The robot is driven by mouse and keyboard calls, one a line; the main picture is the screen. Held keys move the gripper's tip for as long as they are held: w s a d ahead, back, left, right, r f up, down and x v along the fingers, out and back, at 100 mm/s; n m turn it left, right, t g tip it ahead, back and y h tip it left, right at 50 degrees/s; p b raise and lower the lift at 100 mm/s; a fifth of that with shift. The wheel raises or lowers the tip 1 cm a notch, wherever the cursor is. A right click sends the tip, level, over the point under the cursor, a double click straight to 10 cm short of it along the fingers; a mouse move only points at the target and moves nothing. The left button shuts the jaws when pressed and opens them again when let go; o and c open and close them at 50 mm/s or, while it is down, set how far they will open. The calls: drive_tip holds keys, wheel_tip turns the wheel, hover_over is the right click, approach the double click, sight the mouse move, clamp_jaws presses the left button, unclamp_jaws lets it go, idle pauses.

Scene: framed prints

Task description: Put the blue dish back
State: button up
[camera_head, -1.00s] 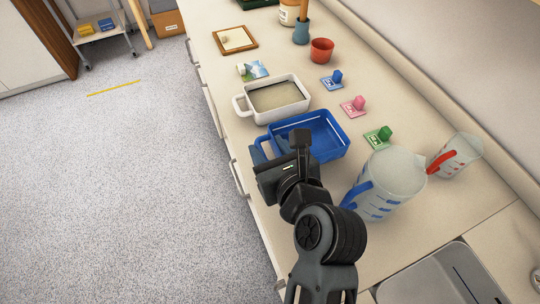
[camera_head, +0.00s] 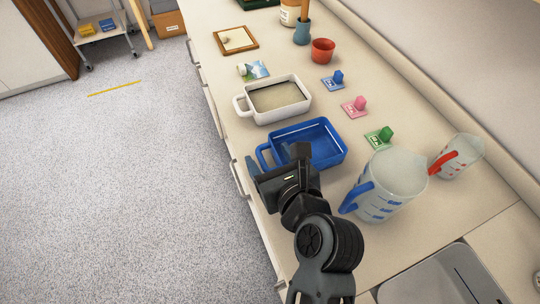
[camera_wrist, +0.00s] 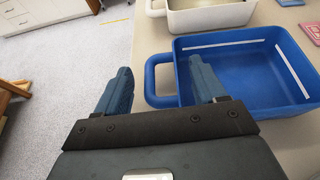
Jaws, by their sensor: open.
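The blue dish (camera_head: 322,146) is an empty rectangular dish with a loop handle on its left end. It appears to sit upright on the counter, just in front of the white dish. My gripper (camera_head: 278,158) is at its handle end, with its fingers apart. In the wrist view, the blue dish (camera_wrist: 255,75) is on the right and its handle (camera_wrist: 152,82) shows between the two fingers of my gripper (camera_wrist: 160,70). The right finger overlaps the dish's near left wall in that view. I cannot tell whether either finger touches the dish.
A white dish (camera_head: 303,105) with a sandy-coloured inside stands behind. Blue, pink and green cards (camera_head: 374,140) with small blocks lie to the right. A large jug (camera_head: 410,205) with a blue handle stands close to my arm, and a red-handled jug (camera_head: 462,168) beyond. The counter's left edge is near.

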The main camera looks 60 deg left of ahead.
drive_tip(key=v, duration=1.1)
drive_tip(key=shift+d+r, duration=0.15)
drive_tip(key=shift+d, duration=0.05)
